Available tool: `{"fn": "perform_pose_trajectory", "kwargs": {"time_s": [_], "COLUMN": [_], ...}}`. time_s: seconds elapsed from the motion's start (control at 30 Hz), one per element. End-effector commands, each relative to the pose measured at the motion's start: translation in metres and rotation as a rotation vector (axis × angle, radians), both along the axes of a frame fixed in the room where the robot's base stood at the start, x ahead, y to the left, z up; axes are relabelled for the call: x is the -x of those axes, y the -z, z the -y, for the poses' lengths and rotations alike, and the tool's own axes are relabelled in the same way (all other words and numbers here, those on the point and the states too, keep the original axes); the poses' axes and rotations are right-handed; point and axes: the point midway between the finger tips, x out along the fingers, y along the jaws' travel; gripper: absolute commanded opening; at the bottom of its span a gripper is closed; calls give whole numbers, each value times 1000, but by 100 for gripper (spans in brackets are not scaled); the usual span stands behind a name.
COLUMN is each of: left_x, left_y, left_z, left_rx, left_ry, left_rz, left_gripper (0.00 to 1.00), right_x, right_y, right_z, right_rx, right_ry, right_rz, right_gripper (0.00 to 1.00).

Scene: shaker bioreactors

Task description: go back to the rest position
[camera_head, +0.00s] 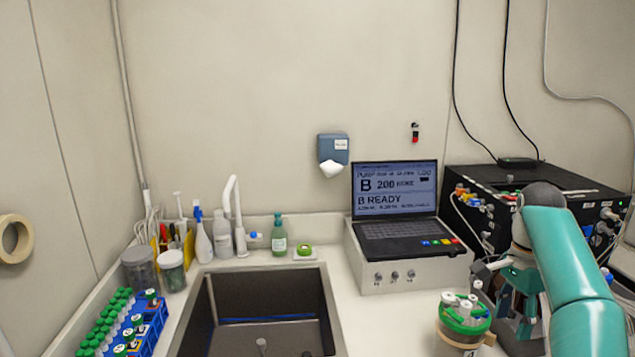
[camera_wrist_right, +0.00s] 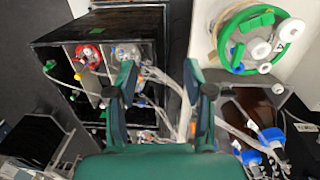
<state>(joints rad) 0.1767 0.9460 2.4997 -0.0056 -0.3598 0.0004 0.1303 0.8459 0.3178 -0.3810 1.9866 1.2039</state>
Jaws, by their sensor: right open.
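My right arm, teal with a dark joint, comes in from the lower right in the head view. My right gripper (camera_head: 508,285) hangs low in front of the black equipment box (camera_head: 570,222), right of the green-lidded vessel (camera_head: 465,325). In the right wrist view, the gripper (camera_wrist_right: 166,88) has its two dark green fingers apart with nothing between them. Tubes run behind the fingers there, and the round green-lidded vessel (camera_wrist_right: 225,45) is at the upper right. I do not see my left gripper.
A laptop (camera_head: 398,228) sits on a white box (camera_head: 410,268) left of my right arm. A sink (camera_head: 262,275) lies in the middle. Blue racks of green-capped tubes (camera_head: 158,315) and bottles stand at the left. The counter between sink and vessel (camera_head: 385,315) is clear.

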Motion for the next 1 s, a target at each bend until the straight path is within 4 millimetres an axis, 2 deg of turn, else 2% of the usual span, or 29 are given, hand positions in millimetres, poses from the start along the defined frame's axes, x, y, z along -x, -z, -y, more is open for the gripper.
{"fn": "perform_pose_trajectory", "kwargs": {"time_s": [0.17, 0.37, 0.47, 0.57, 0.7, 0.77, 0.9, 1.0], "left_x": [-1, 0, 0, 0, 0, 0, 0, 0], "left_y": [1, 1, 1, 2, 2, 2, 3, 3], "left_z": [0, 0, 0, 0, 0, 0, 0, 0], "left_rx": [0, 0, 0, 0, 0, 0, 0, 0], "left_ry": [0, 0, 0, 0, 0, 0, 0, 0], "left_rz": [1, 0, 0, 1, 1, 1, 1, 1], "left_gripper": [0, 0, 0, 0, 0, 0, 0, 0], "right_x": [5, 7, 10, 16, 40, 56, 104, 145], "right_y": [32, 79, 113, 157, 232, 262, 323, 358], "right_z": [-12, -28, -40, -58, -94, -112, -154, -184], "right_rx": [-25, -56, -82, -122, -211, -255, -361, -433], "right_ry": [-43, -116, -175, -262, -419, -484, -629, -722], "right_rz": [-109, -205, -248, -288, -316, -317, -293, -254], "right_gripper": [52, 52, 52, 52, 52, 52, 52, 52]}}
